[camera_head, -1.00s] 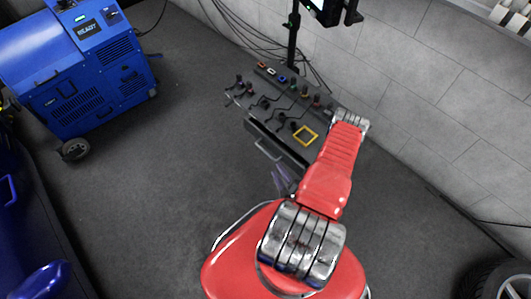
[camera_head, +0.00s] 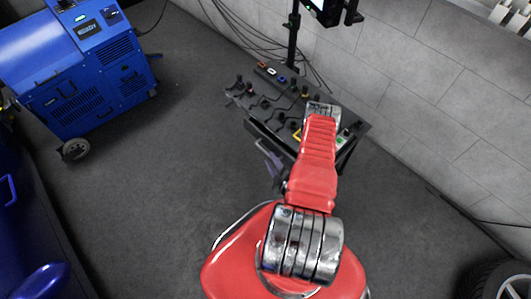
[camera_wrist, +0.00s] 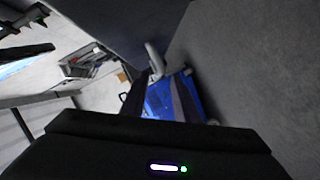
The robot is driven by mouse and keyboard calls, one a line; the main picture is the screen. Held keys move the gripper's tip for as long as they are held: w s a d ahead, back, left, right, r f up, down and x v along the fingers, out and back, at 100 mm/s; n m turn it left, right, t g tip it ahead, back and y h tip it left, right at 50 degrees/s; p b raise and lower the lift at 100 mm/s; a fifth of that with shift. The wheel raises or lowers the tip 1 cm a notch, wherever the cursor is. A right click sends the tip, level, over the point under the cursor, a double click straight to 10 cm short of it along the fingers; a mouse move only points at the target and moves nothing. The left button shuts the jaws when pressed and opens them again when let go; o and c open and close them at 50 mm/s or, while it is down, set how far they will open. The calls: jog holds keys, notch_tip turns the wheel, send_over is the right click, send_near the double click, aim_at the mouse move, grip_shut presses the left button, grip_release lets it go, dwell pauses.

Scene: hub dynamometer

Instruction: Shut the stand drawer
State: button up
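The stand (camera_head: 355,127) is a dark control desk with knobs and sockets on top, right of centre in the head view. Its drawer (camera_head: 256,133) is on the near left side, below the top; how far it stands out is hard to tell. A pale bar handle (camera_wrist: 154,57) on the dark drawer front (camera_wrist: 125,25) shows in the wrist view. My gripper (camera_head: 268,156) is at the drawer front, by the handle. In the wrist view my gripper (camera_wrist: 158,84) has its fingers apart, with the handle just beyond the tips; contact is unclear. My arm hides the stand's near right part.
A blue wheeled machine (camera_head: 85,75) stands at the upper left. Cables (camera_head: 235,30) lie behind the stand along the grey block wall (camera_head: 430,70). A wheel (camera_head: 497,282) is at the lower right. The floor (camera_head: 170,190) left of the stand is clear.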

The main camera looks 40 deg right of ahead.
aim_at(266, 152)
jog(key=x, duration=0.6)
jog(key=shift+w, duration=0.2)
grip_shut()
dwell(0.5)
